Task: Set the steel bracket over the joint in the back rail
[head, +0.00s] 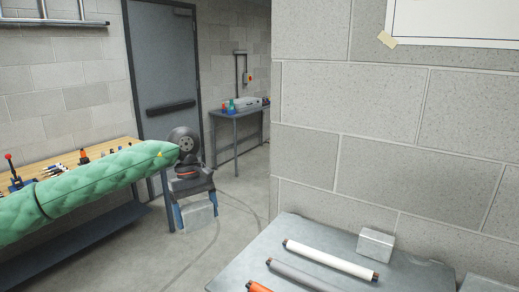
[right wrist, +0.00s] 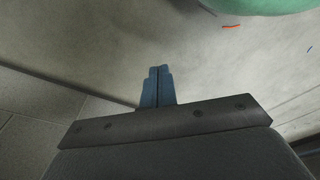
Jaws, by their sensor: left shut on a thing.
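My left gripper (head: 196,214) hangs pointing down at the end of the green-sleeved arm in the head view. Its blue fingers are shut on a silver-grey, box-like piece, the steel bracket (head: 198,215), held in the air left of the grey table. The fingers cover its two sides. My right gripper (right wrist: 157,86) shows only in the right wrist view. Its blue fingers are together with nothing between them, above bare floor. I cannot make out the back rail or its joint in either view.
A grey metal table (head: 240,274) at lower right bears a white roller (head: 330,260), a grey roller (head: 297,275), an orange roller (head: 258,287) and a grey block (head: 376,245). A block wall rises behind it. A wooden-topped bench (head: 62,170) with tools stands left.

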